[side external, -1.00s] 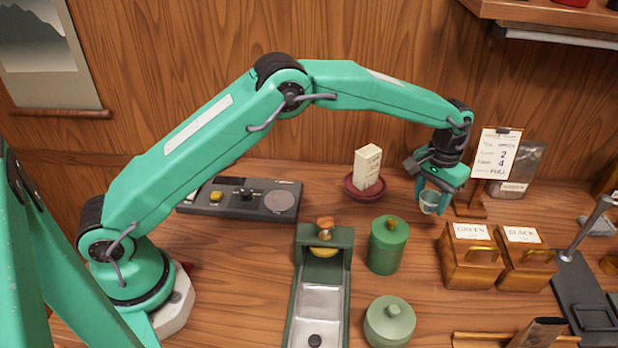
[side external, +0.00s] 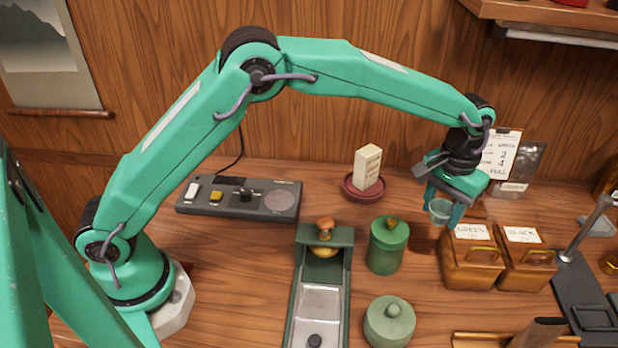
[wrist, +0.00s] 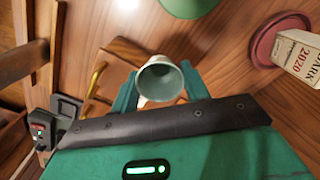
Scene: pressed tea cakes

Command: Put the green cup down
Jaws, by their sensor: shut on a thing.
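The small green cup (side external: 439,211) is a pale grey-green in the side view. It hangs between the fingers of my gripper (side external: 441,216), near the back left corner of the wooden box labelled GREEN (side external: 468,262). In the wrist view the cup (wrist: 160,80) shows its round open mouth, with a finger of my gripper (wrist: 160,92) on each side. My gripper is shut on it. The cup appears to be above the table; its base and any gap below it are hard to see.
A second box labelled BLACK (side external: 524,262) stands right of the first. A dark green canister (side external: 387,250) is to the left, a paler jar (side external: 389,325) in front. A red dish (side external: 351,191) bears a white block (side external: 367,166). A card stand (side external: 503,155) is behind.

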